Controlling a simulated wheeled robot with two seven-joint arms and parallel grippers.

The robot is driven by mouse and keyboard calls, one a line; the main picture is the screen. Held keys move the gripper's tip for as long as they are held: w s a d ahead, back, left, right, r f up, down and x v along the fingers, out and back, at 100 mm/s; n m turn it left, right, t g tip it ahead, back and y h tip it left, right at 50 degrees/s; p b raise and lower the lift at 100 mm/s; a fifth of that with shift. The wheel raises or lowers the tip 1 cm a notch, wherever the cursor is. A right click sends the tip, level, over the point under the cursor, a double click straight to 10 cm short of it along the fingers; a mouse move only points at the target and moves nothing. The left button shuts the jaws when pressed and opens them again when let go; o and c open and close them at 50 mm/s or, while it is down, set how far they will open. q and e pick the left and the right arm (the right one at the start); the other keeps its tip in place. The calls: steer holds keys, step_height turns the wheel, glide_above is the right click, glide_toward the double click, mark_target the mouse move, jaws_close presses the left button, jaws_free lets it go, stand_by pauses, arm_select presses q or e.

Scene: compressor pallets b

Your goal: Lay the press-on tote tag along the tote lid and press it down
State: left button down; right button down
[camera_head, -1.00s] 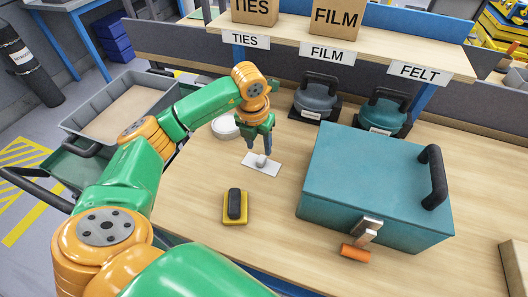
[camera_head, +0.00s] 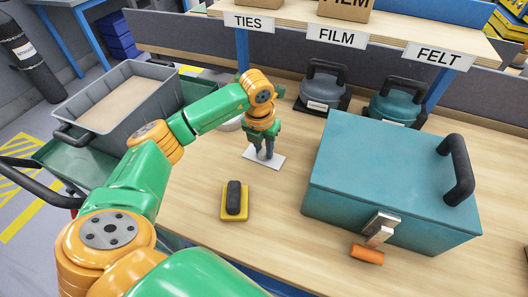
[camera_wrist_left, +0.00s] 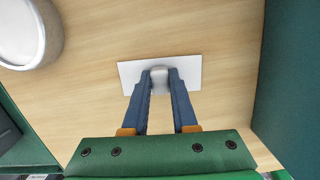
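The tag is a small white card (camera_head: 277,163) lying flat on the bench, with a grey knob (camera_wrist_left: 159,73) on it in the left wrist view. My left gripper (camera_head: 264,156) points down over the card. Its two blue fingers (camera_wrist_left: 160,78) stand on either side of the knob with no clear gap, so it looks shut on it. The head view hides the knob behind the fingers. The tote, a teal box with a flat lid (camera_head: 380,155), stands to the right, apart from the tag. My right gripper is not in view.
A yellow block with a black grip (camera_head: 234,201) lies in front of the tag. A black handle (camera_head: 457,170) rises at the tote's right, and a latch with an orange cylinder (camera_head: 367,254) is at its front. A round white object (camera_wrist_left: 28,30) is near the gripper.

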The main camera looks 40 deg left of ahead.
mark_target(264, 150)
arm_select(q)
steer(key=shift+r+p, duration=2.6)
steer(key=shift+r, duration=0.55)
steer(key=shift+f, duration=0.1)
